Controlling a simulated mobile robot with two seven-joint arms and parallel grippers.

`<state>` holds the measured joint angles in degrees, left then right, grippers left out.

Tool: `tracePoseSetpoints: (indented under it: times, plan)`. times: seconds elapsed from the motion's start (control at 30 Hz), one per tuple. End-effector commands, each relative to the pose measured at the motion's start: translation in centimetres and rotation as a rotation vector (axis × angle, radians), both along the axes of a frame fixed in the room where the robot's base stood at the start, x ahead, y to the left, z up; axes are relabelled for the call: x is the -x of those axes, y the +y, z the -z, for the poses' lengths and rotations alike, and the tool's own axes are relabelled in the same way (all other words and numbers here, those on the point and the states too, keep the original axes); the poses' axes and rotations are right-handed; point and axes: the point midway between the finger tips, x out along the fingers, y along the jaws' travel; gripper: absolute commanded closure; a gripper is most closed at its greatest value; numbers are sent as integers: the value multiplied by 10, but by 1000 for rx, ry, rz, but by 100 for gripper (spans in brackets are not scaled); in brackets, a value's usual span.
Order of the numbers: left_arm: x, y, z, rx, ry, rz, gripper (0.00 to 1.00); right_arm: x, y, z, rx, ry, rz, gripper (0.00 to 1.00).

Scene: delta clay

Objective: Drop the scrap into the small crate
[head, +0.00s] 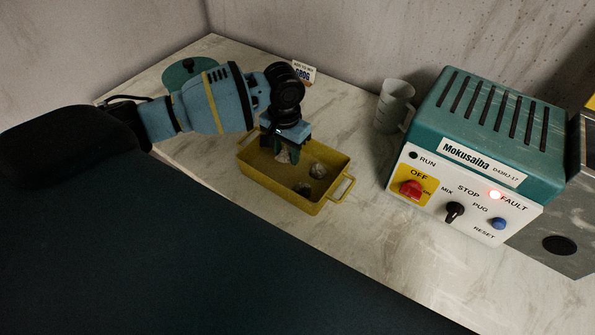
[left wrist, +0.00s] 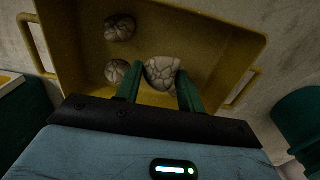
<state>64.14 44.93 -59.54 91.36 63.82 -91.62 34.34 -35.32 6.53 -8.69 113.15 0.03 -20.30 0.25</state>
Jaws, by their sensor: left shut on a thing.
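The small yellow crate (head: 262,179) stands on the pale worktop, with a handle at its right end. My left gripper (head: 287,152) points down into it and is shut on a pale, cracked scrap (head: 283,157). In the left wrist view the same scrap (left wrist: 162,72) sits between the two green fingers. I cannot tell whether it touches the crate floor. Two other cracked lumps (head: 317,170) (head: 303,188) lie on the crate floor; they also show in the left wrist view (left wrist: 119,28) (left wrist: 117,71). My right gripper is not in view.
A teal and white Mokusaiba machine (head: 485,135) with a lit red fault lamp stands to the right. A grey jug (head: 394,106) and a small sign (head: 304,71) stand behind. A green round thing (head: 188,72) is behind my arm. The worktop in front of the machine is clear.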

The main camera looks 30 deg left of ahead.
Motion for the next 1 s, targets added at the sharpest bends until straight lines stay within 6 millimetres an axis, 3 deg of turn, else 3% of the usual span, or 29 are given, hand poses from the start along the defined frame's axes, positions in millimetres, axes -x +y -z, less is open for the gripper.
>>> tracePoseSetpoints:
  times: [0.07, 0.1, 0.3, 0.67, 1.0]
  plan:
    - [-1, 0, -2, 0, -3, 0, 93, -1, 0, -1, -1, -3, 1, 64]
    - [-1, 0, -2, 0, -3, 0, 60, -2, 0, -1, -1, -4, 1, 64]
    - [0, 0, -2, 0, -3, 0, 36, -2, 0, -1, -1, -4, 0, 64]
    - [-1, 0, -9, 1, -4, 0, 36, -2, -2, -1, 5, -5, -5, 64]
    - [-1, 0, -61, 2, -8, 0, 36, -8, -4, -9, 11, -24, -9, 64]
